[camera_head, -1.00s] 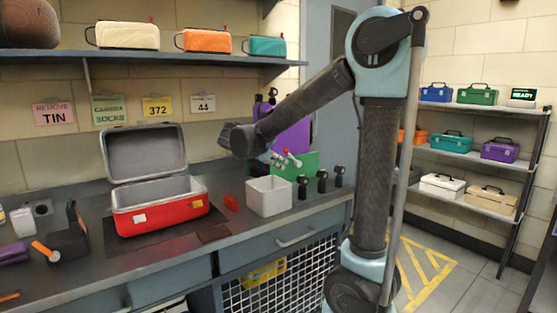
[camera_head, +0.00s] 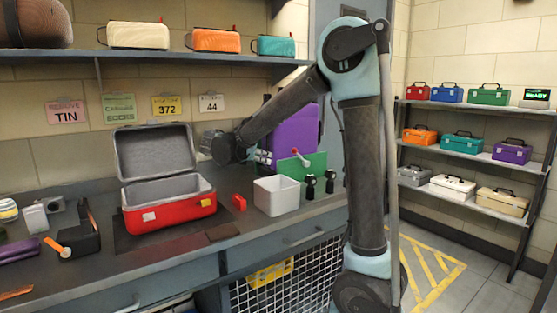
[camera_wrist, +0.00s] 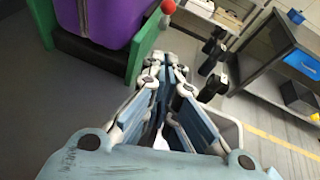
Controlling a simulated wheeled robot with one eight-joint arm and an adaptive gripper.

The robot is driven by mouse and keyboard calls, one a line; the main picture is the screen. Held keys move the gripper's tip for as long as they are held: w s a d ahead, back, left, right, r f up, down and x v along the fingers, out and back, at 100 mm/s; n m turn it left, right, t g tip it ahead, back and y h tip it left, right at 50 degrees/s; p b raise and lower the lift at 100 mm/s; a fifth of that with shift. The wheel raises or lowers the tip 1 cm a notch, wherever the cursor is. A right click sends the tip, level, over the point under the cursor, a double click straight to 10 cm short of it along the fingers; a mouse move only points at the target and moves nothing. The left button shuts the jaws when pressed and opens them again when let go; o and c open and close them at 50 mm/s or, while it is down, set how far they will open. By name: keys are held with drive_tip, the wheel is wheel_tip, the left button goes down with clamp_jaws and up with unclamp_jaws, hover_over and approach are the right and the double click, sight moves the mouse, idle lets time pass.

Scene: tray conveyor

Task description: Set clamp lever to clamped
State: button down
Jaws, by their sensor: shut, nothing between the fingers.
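A lever with a red ball knob (camera_head: 294,150) stands at a green fixture (camera_head: 317,163) on the bench. In the wrist view the red knob (camera_wrist: 168,6) is at the top, beside the green fixture (camera_wrist: 143,48) and a purple case (camera_wrist: 95,18). I cannot tell whether this lever is clamped. My gripper (camera_head: 208,143) is above the bench, left of the fixture and right of the open red toolbox. In the wrist view my gripper (camera_wrist: 165,68) is shut and empty, its tips below the knob and apart from it in the picture.
The open red toolbox (camera_head: 168,213) sits on the bench with a white bin (camera_head: 276,197) and a small red block (camera_head: 239,202) to its right. Black-knobbed posts (camera_head: 310,187) stand beside the bin.

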drive_tip(key=x, duration=0.9)
drive_tip(key=shift+w+d, duration=0.15)
drive_tip(key=shift+d, duration=0.1)
drive_tip(key=shift+w+d+r, duration=0.35)
drive_tip(key=shift+w+d, duration=0.25)
drive_tip(key=shift+w, duration=0.1)
drive_tip(key=shift+w+d+r, duration=0.4)
drive_tip(key=shift+w+d, duration=0.15)
drive_tip(key=shift+w, duration=0.15)
drive_tip(key=shift+a+r, duration=0.15)
drive_tip(key=shift+r, duration=0.05)
